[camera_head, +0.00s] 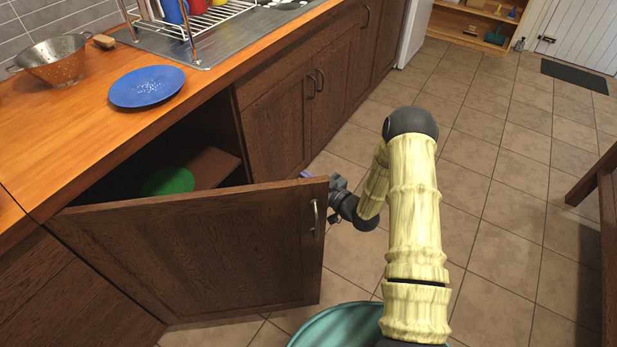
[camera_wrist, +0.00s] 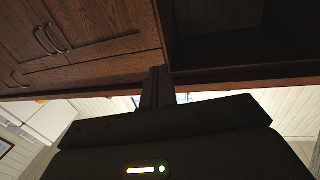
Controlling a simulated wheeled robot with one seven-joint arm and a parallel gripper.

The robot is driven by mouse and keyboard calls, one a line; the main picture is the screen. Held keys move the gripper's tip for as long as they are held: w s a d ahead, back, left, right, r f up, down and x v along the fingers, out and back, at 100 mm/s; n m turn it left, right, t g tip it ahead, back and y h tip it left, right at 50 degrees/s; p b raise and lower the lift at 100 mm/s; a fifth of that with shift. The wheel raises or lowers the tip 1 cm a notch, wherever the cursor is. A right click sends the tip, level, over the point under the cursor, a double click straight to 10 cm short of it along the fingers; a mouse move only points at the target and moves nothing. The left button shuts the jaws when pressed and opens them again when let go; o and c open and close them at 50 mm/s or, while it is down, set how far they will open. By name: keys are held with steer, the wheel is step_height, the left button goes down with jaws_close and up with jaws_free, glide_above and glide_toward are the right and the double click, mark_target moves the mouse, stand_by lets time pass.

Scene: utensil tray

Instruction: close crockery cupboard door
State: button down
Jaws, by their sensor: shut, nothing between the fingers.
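The dark wooden cupboard door (camera_head: 200,250) stands wide open, hinged at the left, with a metal handle (camera_head: 315,217) near its free edge. My gripper (camera_head: 307,174) is at the top of that free edge, its purple fingertips just beyond the door on the inner side. The fingers are partly hidden, and I cannot tell whether they touch the door. In the wrist view my gripper (camera_wrist: 155,88) has its fingers together and empty, pointing towards the cupboard front. The open cupboard (camera_head: 190,150) shows a shelf with a green plate (camera_head: 167,181).
Above is the wooden worktop (camera_head: 100,135) with a blue plate (camera_head: 147,87), a colander (camera_head: 56,62) and a dish rack (camera_head: 200,15). Closed cupboard doors (camera_head: 290,105) adjoin the opening. A teal round object (camera_head: 335,328) is below my arm. The tiled floor (camera_head: 490,200) is open at the right.

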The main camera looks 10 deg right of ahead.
steer(key=s+d+r+m+g+h, duration=0.45)
steer(key=s+d+r+h, duration=0.2)
steer(key=r+h, duration=0.35)
steer(key=s+d+r+m+g+h, duration=0.1)
steer(key=s+r+m+g, duration=0.1)
steer(key=s, duration=0.7)
steer(key=s+d+r+m+g+h, duration=0.1)
steer(key=s+r+g, duration=0.3)
steer(key=s, duration=0.6)
steer(key=shift+m, duration=0.45)
steer(key=shift+w+d, duration=0.1)
steer(key=shift+w, duration=0.05)
